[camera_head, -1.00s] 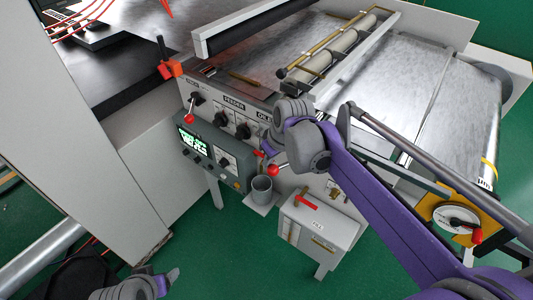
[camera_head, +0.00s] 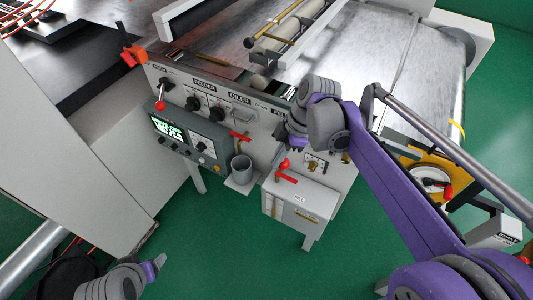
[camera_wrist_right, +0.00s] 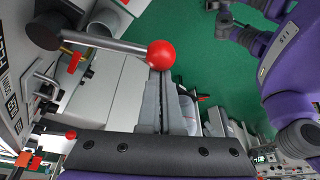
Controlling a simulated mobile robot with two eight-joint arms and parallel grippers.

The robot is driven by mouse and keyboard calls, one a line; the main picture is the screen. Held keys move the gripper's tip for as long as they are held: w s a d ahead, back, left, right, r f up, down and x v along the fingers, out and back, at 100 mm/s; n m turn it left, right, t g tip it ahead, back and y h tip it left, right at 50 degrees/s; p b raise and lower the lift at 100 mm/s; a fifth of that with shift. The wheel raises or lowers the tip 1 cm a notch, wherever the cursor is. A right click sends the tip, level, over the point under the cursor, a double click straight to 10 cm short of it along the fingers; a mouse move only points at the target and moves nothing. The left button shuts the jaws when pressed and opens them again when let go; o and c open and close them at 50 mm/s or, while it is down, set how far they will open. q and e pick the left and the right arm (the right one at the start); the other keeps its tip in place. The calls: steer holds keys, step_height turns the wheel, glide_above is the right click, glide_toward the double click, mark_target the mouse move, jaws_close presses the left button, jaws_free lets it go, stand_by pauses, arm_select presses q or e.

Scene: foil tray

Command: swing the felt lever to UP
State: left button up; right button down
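The felt lever is a metal rod ending in a red ball. In the right wrist view the ball (camera_wrist_right: 161,54) sits just beyond my fingertips, and the rod runs left to a dark hub on the panel. In the head view the ball (camera_head: 284,163) shows just below my right gripper (camera_head: 294,145), whose wrist hides most of the rod. In the wrist view my right gripper (camera_wrist_right: 164,90) has its fingers together, with nothing seen between them. My left gripper (camera_head: 157,262) is low at the left, away from the panel; its finger gap is not clear.
The control panel (camera_head: 224,118) carries dark knobs and labels, with a red-ball lever (camera_head: 160,104) at its left. A grey cup (camera_head: 241,170) stands below it. A white box (camera_head: 300,204) with a red handle (camera_head: 287,179) is beneath my right gripper. Green floor lies open in front.

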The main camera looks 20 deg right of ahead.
steer(key=shift+s+d+n, duration=0.2)
steer(key=shift+d+n, duration=0.1)
steer(key=shift+d, duration=0.15)
steer(key=shift+s+d, duration=0.3)
steer(key=shift+d, duration=0.4)
